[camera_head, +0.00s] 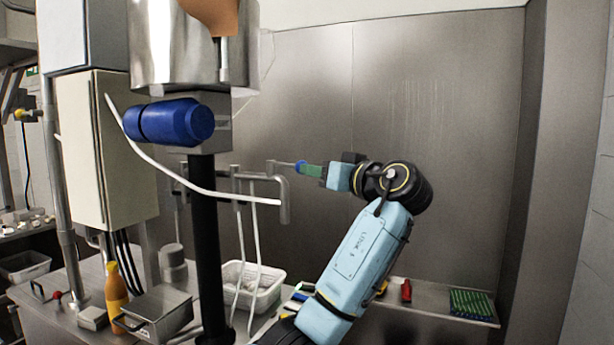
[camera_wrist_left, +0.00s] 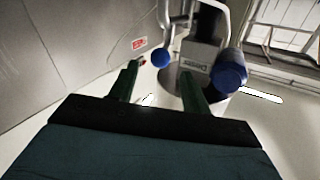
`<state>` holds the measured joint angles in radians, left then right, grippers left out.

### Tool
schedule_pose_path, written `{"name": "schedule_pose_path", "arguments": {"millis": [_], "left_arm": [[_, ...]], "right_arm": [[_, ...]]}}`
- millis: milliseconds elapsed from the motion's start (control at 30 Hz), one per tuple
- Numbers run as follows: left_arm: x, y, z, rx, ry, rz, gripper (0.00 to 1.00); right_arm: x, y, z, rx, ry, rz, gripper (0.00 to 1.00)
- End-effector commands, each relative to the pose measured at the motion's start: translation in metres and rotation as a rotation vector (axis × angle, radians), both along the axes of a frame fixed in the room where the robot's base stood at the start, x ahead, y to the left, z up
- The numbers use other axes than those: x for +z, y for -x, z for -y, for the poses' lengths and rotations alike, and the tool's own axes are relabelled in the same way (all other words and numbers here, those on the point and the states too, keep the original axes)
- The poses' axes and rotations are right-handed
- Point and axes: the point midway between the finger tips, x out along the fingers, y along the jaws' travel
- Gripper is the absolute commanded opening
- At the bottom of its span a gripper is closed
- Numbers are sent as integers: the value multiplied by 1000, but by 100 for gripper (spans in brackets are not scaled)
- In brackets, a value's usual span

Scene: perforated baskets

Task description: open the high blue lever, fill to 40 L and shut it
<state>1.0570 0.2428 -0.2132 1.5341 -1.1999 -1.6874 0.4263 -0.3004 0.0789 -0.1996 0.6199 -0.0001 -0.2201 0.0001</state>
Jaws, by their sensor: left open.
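A small blue ball knob (camera_head: 300,167) sits at the end of a thin metal rod beside the grey bent pipe. It also shows in the left wrist view (camera_wrist_left: 160,57), between and just beyond my fingertips. My left gripper (camera_head: 309,170) points left at the knob, with its green fingers at the knob's right side. In the wrist view the two fingers (camera_wrist_left: 159,72) stand apart with nothing held between them. I cannot tell whether a finger touches the knob. No fill level in litres is readable. My right gripper is not in view.
A large blue cylinder (camera_head: 175,122) and a steel vessel (camera_head: 178,45) stand on a black column at the left. A white basket (camera_head: 252,284), an orange bottle (camera_head: 116,290) and a metal box (camera_head: 157,312) are below. A green rack (camera_head: 471,304) lies at the right.

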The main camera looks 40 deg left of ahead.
Motion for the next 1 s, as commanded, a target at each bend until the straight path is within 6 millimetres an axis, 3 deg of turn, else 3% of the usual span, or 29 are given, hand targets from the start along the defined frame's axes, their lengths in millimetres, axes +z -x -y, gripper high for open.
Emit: {"name": "schedule_pose_path", "arguments": {"millis": [100,333,867,967,1000], "left_arm": [[-2,3,27,-4,2,2,48],[-1,8,58,-1,2,1,48],[0,9,64,1,1,0,48],[-10,2,63,-15,-5,-32,48],[-22,-7,63,-36,-12,-68,48]], "right_arm": [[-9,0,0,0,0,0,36],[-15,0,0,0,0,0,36],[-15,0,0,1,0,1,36],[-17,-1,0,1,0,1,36],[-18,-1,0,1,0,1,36]]}}
